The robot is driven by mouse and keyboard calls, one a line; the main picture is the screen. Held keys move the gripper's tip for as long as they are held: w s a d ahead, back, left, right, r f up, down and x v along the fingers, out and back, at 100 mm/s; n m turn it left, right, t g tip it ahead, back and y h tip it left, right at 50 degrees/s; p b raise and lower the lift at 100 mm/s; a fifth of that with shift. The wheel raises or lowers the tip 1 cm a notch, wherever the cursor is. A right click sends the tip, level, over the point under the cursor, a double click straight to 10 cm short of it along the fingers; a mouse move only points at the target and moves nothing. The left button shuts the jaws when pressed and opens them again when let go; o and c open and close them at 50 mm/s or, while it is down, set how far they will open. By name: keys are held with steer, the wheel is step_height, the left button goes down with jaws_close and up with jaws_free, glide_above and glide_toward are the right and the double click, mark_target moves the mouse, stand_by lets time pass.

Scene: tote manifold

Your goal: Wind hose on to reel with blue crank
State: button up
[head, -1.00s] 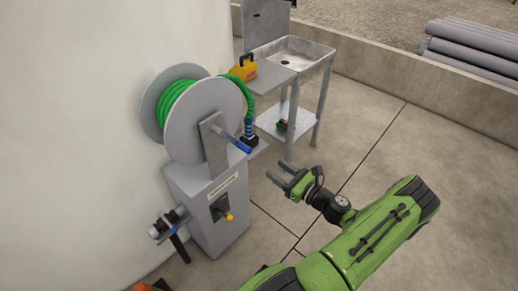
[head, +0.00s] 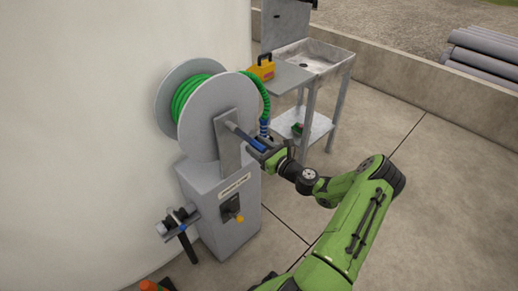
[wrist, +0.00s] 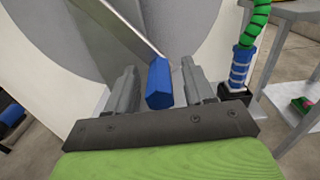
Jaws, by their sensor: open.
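The grey hose reel (head: 205,125) with green hose (head: 190,95) wound on it stands on a grey cabinet. Its crank arm (head: 228,148) carries a blue crank handle (head: 250,139), which also shows in the wrist view (wrist: 159,84). My gripper (head: 264,151) is open at the handle. In the wrist view my gripper's two fingers (wrist: 160,92) stand on either side of the blue handle, with a gap visible at each side. The free hose (wrist: 250,30) hangs to the right, ending in a blue and black fitting (wrist: 236,88).
The cabinet (head: 222,205) has a yellow-knobbed switch and a black-handled valve (head: 182,232) at its left. A metal sink stand (head: 325,60) with a yellow box (head: 262,68) is behind. Pipes (head: 485,60) lie far right. Open floor lies right of the cabinet.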

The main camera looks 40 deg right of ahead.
jaws_close()
stand_by(0.4)
steer(key=a+f+m+p, duration=0.2)
steer(key=a+m+p, duration=0.4)
steer(key=m, duration=0.1)
steer(key=shift+p, duration=0.4)
steer(key=shift+s+a, duration=0.1)
stand_by(0.4)
jaws_free()
